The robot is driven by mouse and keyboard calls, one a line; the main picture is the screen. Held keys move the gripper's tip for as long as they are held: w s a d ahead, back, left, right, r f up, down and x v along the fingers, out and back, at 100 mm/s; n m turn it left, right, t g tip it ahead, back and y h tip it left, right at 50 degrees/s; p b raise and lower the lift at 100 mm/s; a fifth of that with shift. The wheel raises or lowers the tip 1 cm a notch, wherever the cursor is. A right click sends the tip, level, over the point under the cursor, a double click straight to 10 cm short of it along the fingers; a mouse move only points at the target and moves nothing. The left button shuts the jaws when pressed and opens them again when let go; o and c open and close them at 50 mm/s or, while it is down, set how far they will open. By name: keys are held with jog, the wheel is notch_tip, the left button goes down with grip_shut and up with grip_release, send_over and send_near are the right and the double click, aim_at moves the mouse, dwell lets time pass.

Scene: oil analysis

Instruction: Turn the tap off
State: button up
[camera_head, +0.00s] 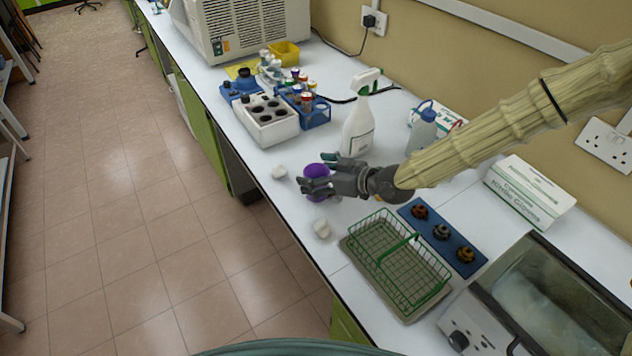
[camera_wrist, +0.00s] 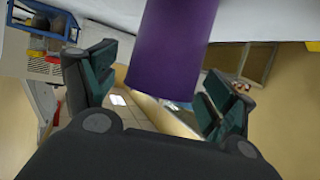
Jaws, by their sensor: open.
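I cannot make out a tap in either view. My gripper (camera_head: 318,178) is over the white bench, with its fingers apart around a purple rounded thing (camera_head: 316,169). In the wrist view, this purple cylinder (camera_wrist: 172,45) stands between the two spread fingers of my gripper (camera_wrist: 156,92). Gaps show between the cylinder and both fingers. Its top is cut off by the frame edge, and in the head view my fingers hide part of it.
White lumps (camera_head: 321,228) lie near the bench's front edge. A spray bottle (camera_head: 358,130) and vial racks (camera_head: 270,125) stand behind.

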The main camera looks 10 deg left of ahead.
jog(key=c, duration=1.2)
jog(key=shift+r, duration=0.15)
jog(key=shift+c, duration=0.2)
notch_tip(320, 180, up, 10)
jog(key=b, duration=0.2)
jog(key=shift+f+b, duration=0.25)
jog(key=shift+b, duration=0.1)
